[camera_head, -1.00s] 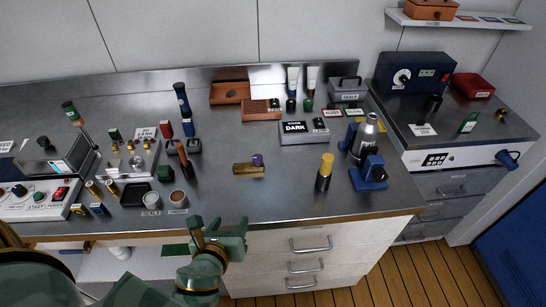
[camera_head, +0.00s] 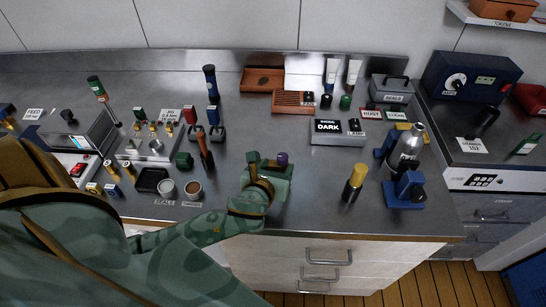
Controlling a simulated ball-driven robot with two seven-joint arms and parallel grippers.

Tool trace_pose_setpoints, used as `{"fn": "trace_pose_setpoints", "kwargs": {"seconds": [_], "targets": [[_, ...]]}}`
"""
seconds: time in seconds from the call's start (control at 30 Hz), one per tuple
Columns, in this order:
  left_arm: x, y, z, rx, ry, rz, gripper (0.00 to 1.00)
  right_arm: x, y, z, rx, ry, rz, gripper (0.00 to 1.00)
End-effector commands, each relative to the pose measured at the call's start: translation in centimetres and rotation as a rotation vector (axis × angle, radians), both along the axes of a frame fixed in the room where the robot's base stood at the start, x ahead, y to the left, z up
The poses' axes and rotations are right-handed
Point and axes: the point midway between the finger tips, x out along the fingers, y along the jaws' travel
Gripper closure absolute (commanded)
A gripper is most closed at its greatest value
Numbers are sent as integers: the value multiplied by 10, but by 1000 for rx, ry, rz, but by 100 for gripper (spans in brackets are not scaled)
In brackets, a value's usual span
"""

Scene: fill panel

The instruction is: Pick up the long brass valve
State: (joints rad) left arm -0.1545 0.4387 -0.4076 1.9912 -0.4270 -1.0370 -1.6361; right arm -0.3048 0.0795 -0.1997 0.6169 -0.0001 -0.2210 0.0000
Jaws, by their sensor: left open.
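My right gripper is not in view.
A black cylinder with a yellow top (camera_head: 354,182) stands to the right, near a blue clamp (camera_head: 405,190) and a silver bottle (camera_head: 408,147). A wooden-handled tool (camera_head: 205,153) and two small cups (camera_head: 192,187) are to the left. A DARK box (camera_head: 338,137) sits behind.

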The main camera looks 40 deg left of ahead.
Motion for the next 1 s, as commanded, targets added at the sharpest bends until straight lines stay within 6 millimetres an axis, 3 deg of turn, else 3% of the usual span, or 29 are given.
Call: {"fn": "trace_pose_setpoints", "kwargs": {"seconds": [0.4,0.67,0.8,0.87,1.0], "targets": [[47,11,-23,-1,1,0,47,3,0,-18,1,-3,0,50],[49,11,-22,-2,1,-1,47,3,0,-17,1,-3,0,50],[49,11,-22,-2,1,-1,86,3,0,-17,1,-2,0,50],[49,11,-22,-2,1,-1,100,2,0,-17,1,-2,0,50],[49,11,-22,-1,0,-1,100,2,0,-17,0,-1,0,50]]}}
